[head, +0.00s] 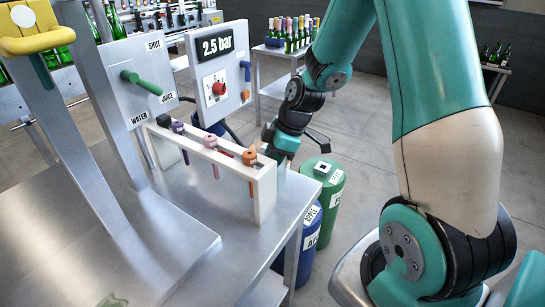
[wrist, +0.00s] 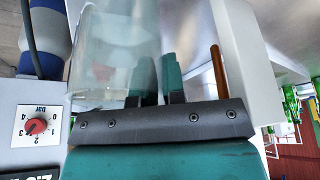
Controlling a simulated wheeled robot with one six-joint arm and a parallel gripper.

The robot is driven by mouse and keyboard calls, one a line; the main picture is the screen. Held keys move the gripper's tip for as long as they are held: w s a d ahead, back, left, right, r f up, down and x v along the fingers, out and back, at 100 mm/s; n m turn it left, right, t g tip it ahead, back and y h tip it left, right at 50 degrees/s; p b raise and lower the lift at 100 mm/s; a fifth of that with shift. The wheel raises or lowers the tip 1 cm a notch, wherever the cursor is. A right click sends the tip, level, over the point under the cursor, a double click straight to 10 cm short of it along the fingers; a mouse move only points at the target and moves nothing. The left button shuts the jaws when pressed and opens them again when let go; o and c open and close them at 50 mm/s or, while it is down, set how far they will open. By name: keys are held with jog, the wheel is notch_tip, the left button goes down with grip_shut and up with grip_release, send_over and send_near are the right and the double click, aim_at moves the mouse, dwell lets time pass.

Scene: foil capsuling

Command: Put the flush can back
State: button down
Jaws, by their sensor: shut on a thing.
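My gripper (wrist: 158,80) shows in the wrist view with its two teal fingers close together, shut on a pale, see-through can (wrist: 112,50). One finger shows through or against the can's side. In the head view my gripper (head: 279,153) is low beside the near right end of the white rack (head: 264,196). The can is mostly hidden there by the rack's end post and my wrist, so I cannot tell whether it touches anything below.
The rack holds orange (head: 250,157), purple and black-topped tools. A lever panel (head: 138,75) and a gauge panel (head: 218,75) reading 2.5 bar stand behind. A green drum (head: 325,186) and a blue drum (head: 308,232) stand beside the steel table (head: 60,225).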

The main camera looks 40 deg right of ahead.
jog(key=shift+f, duration=0.1)
jog(key=c, duration=1.2)
grip_release()
jog(key=v, duration=1.2)
jog(key=shift+m+g, duration=0.3)
jog(key=shift+m, duration=0.2)
jog(key=s+a, duration=0.1)
jog(key=a, duration=0.2)
jog(key=s+a+r, duration=0.1)
jog(key=a, duration=0.2)
jog(key=s+a+r, duration=0.1)
jog(key=a, duration=0.2)
jog(key=shift+a+r+b, duration=0.25)
jog(key=shift+b, duration=0.05)
jog(key=s+a+m, duration=0.1)
jog(key=s+a, duration=0.3)
jog(key=s+a+r+m+g, duration=0.1)
jog(key=s+a, duration=0.3)
jog(key=s, duration=0.1)
jog(key=s+a+m, duration=0.1)
jog(key=s+a, duration=0.4)
jog(key=shift+s+r+m+g+y, duration=0.25)
jog(key=shift+r+m+g+y, duration=0.05)
jog(key=shift+r+g, duration=0.1)
